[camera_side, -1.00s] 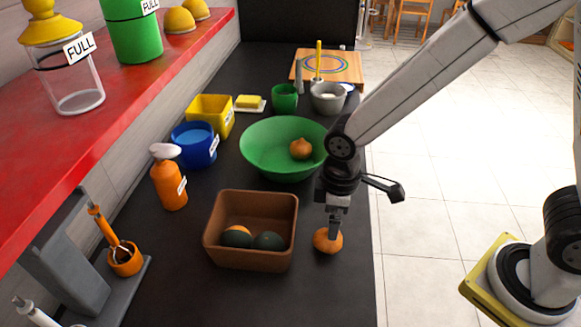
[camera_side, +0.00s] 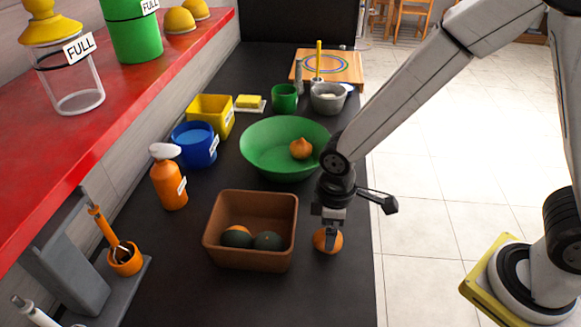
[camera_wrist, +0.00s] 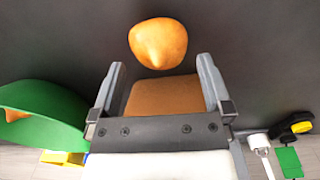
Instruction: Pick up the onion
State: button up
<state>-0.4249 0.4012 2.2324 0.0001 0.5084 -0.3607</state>
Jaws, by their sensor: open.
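An orange-brown onion (camera_side: 322,243) sits on the dark counter, right of the brown box. In the wrist view this onion (camera_wrist: 158,43), with a pointed tip, lies above the two fingers, apart from them in the picture. My gripper (camera_side: 331,240) is open, and its fingers point down and partly cover the onion in the side view. In the wrist view my gripper (camera_wrist: 158,75) has its fingers wide apart. Whether they touch the onion is unclear. A second onion-like thing (camera_side: 301,149) lies in the green bowl (camera_side: 262,160).
The brown box (camera_side: 248,202) holds dark green and orange produce close left of my gripper; it also shows between the fingers (camera_wrist: 160,98). An orange spray bottle (camera_side: 169,185) and a blue container (camera_side: 203,157) stand further left. The counter in front is clear.

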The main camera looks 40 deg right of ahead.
jog(key=shift+w+f, duration=0.15)
jog(key=shift+f, duration=2.35)
jog(key=c, duration=1.1)
jog(key=shift+r, duration=0.15)
jog(key=shift+r, duration=4.9)
jog(key=shift+w, duration=0.1)
